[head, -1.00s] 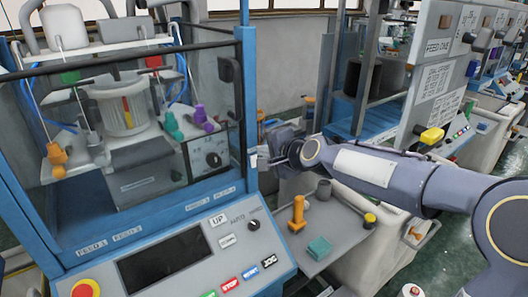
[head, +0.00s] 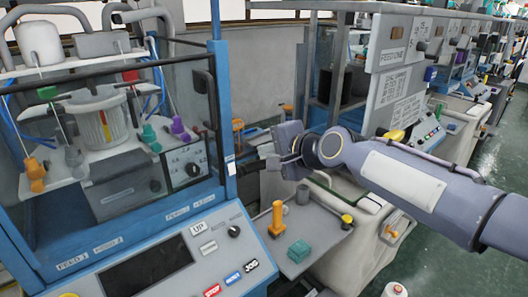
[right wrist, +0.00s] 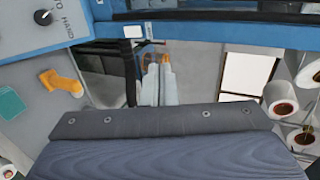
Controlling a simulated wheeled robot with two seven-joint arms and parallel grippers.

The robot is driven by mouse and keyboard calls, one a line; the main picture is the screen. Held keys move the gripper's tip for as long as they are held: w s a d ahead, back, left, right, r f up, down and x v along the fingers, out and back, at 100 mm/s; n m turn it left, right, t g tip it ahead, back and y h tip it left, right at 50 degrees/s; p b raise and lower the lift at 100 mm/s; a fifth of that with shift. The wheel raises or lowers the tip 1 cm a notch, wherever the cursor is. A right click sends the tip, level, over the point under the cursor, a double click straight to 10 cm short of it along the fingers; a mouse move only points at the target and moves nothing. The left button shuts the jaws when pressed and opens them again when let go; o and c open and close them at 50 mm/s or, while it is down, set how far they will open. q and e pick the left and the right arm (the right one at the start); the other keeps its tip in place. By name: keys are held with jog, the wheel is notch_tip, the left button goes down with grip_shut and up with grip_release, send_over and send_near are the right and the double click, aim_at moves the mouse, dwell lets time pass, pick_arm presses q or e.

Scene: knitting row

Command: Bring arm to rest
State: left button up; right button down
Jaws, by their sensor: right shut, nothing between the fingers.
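My right arm (head: 410,185) comes in from the right in the head view. Its gripper (head: 262,161) is shut and empty, pointing left toward the blue corner post of the knitting machine (head: 222,100). It hangs above the small grey side shelf, apart from the orange and teal pieces there. In the right wrist view, my dark gripper body fills the bottom and the closed fingers (right wrist: 160,80) reach up from it, toward the machine's blue frame. My left gripper is in neither current view.
The side shelf (head: 318,240) holds an orange piece (head: 277,218), a teal block (head: 299,251) and a yellow-topped knob (head: 346,221). The control panel (head: 150,262) is at lower left. More machines (head: 395,70) stand behind on the right. Green floor (head: 470,265) shows at right.

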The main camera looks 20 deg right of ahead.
dwell(0.3)
jog(key=s+f+n+g, duration=0.2)
jog(key=s+f+n, duration=0.2)
jog(key=s, duration=0.5)
jog(key=s+f+n+g, duration=0.2)
jog(key=s+f+n, duration=0.2)
jog(key=s+f, duration=0.5)
jog(key=s+f+n+g, duration=0.2)
jog(key=s+f+n, duration=0.2)
jog(key=s, duration=0.6)
notch_tip(320, 180, down, 2)
jog(key=shift+s+f+g+h, duration=0.25)
jog(key=shift+s+g+h, duration=0.1)
jog(key=shift+g+h, duration=0.05)
jog(key=shift+d, duration=0.1)
